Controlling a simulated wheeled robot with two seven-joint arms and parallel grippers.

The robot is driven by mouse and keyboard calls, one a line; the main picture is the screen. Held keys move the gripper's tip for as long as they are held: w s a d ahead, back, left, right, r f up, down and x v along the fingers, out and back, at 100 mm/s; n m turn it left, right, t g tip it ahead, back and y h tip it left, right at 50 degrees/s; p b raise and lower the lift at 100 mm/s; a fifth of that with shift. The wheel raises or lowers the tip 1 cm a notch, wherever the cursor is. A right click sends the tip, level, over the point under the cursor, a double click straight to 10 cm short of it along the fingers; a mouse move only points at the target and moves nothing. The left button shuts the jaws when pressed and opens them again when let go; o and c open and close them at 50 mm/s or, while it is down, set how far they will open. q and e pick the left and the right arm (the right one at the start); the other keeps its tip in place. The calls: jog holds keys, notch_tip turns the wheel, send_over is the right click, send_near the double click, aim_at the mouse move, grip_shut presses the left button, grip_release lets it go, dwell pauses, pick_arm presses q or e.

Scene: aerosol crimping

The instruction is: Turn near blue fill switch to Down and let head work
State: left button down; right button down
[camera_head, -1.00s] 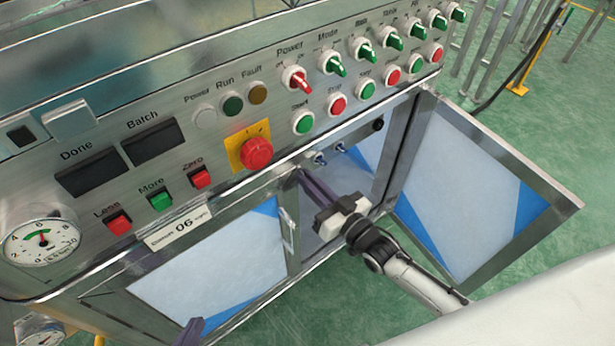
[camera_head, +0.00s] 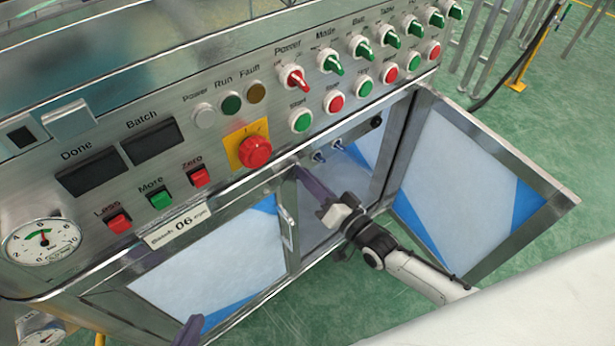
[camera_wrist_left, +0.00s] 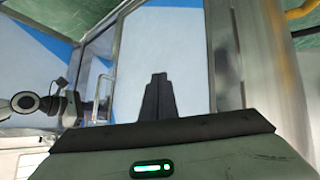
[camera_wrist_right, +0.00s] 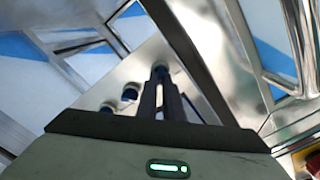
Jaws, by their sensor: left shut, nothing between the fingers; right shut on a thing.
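My right gripper (camera_head: 299,172) reaches into the open cabinet bay under the control panel (camera_head: 215,165). In the right wrist view its fingers (camera_wrist_right: 160,76) are shut on a small switch, whose tip shows at the fingertips (camera_wrist_right: 160,68). Two more small blue-based toggles show in the right wrist view, one (camera_wrist_right: 130,93) beside the fingers and one (camera_wrist_right: 106,107) further left. In the head view two toggles (camera_head: 318,157) and (camera_head: 338,146) stand clear, while the held one is hidden by the fingers. My left gripper (camera_wrist_left: 160,78) is shut and empty; only its tip (camera_head: 190,330) shows in the head view.
A cabinet door (camera_head: 465,185) stands open at right. A closed glazed door (camera_head: 210,265) with a handle (camera_head: 288,228) is left of the bay. Above are a red emergency button (camera_head: 256,152), rotary switches and several push buttons. Green floor (camera_head: 370,300) is below.

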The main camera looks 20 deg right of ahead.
dwell(0.4)
jog(key=c, duration=1.9)
grip_release()
pick_arm(q)
jog(key=shift+a+r+p, duration=0.15)
jog(key=shift+r+p, duration=0.3)
jog(key=shift+p, duration=0.65)
pick_arm(e)
jog(key=v, duration=1)
jog(key=shift+s, duration=0.2)
